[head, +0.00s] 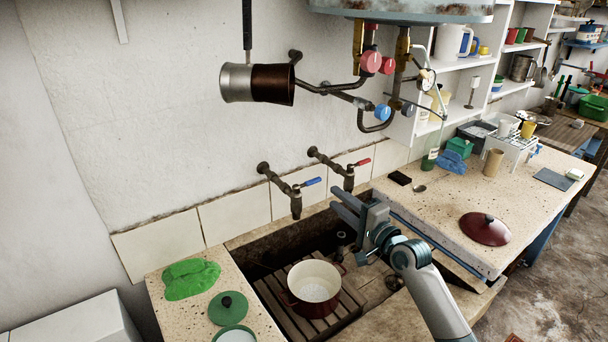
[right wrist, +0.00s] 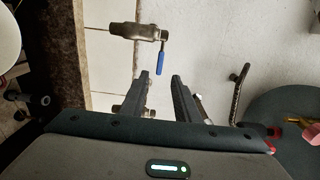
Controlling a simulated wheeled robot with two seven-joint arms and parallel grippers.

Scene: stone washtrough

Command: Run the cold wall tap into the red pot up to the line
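The red pot (head: 296,302), cream inside, stands upright on wooden slats in the stone trough. A paler patch shows on its bottom; I cannot make out a line. The cold wall tap (head: 282,186) has a blue lever (head: 311,182) pointing right, and its spout is above and slightly left of the pot. No stream shows below it. My right gripper (head: 336,200) is open and empty, right of the blue lever. In the right wrist view the lever (right wrist: 161,64) hangs just beyond the fingertips (right wrist: 167,66), seemingly apart from them. My left gripper is out of view.
A second wall tap (head: 333,164) with a red lever is close behind my right gripper. A dark red lid (head: 485,229) lies on the right counter. A green cloth (head: 190,279) and green lid (head: 229,308) lie on the left ledge. Boiler pipes hang above.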

